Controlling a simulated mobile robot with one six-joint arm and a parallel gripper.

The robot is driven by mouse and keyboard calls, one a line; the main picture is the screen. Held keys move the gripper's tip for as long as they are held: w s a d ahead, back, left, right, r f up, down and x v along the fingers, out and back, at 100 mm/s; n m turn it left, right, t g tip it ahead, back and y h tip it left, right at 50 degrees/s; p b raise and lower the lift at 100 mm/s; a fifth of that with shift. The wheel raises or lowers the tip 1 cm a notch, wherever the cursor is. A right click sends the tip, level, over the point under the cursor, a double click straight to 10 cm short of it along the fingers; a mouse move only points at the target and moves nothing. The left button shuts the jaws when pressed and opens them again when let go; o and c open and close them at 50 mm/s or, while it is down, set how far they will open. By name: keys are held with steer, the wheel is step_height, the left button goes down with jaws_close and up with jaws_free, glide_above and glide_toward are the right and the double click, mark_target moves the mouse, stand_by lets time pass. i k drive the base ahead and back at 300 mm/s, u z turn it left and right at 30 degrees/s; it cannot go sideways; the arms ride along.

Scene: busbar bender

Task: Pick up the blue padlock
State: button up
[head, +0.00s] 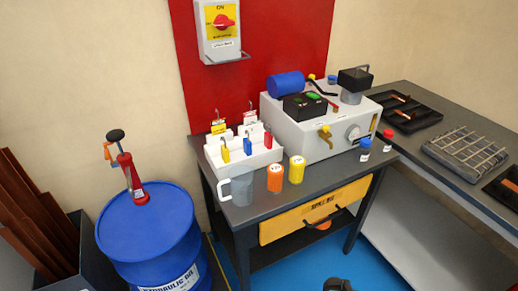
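The blue padlock (247,146) is small and hangs at the front of a white lockout rack (246,165) on the dark table. It is in the middle of a front row, between a yellow padlock (225,155) on its left and a red padlock (268,141) on its right. Only a small dark part, which seems to be the end of my gripper (337,286), shows at the bottom edge, in front of the table and well away from the padlock. Its fingers cannot be made out.
A grey mug (238,190), an orange cup (275,178) and a yellow cup (297,169) stand in front of the rack. The bender machine (310,135) is right behind. A blue drum (150,235) with a red pump (131,180) stands left. Blue floor lies in front.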

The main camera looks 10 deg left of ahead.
mark_target(247, 144)
steer(key=z, duration=0.05)
steer(key=k, duration=1.6)
steer(key=u, duration=1.5)
steer(key=i, duration=1.05)
steer(key=z, duration=0.1)
